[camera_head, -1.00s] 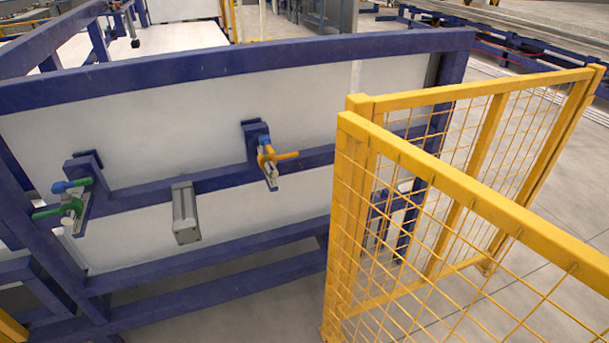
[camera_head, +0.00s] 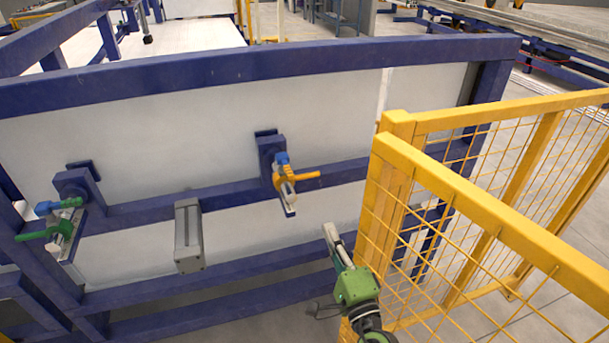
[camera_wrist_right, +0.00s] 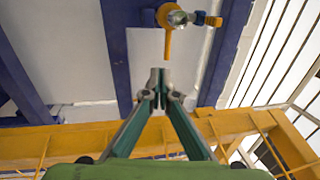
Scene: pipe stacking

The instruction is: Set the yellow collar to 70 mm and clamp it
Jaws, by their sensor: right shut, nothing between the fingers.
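The yellow collar (camera_head: 280,181) sits on a short rod at a blue bracket on the frame, with its yellow handle sticking out to the right. A blue part (camera_head: 282,158) is just above it on the same rod. In the right wrist view the yellow collar (camera_wrist_right: 168,18) is at the top, with its handle pointing down. My right gripper (camera_head: 329,232) is green and grey, below and right of the collar and apart from it. Its fingertips (camera_wrist_right: 160,76) are together and empty in the right wrist view. My left gripper is not in view. Any scale marks are too small to read.
A green-handled collar (camera_head: 52,230) is on a similar bracket at the left. A yellow mesh fence (camera_head: 400,150) stands close to the right of my right gripper.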

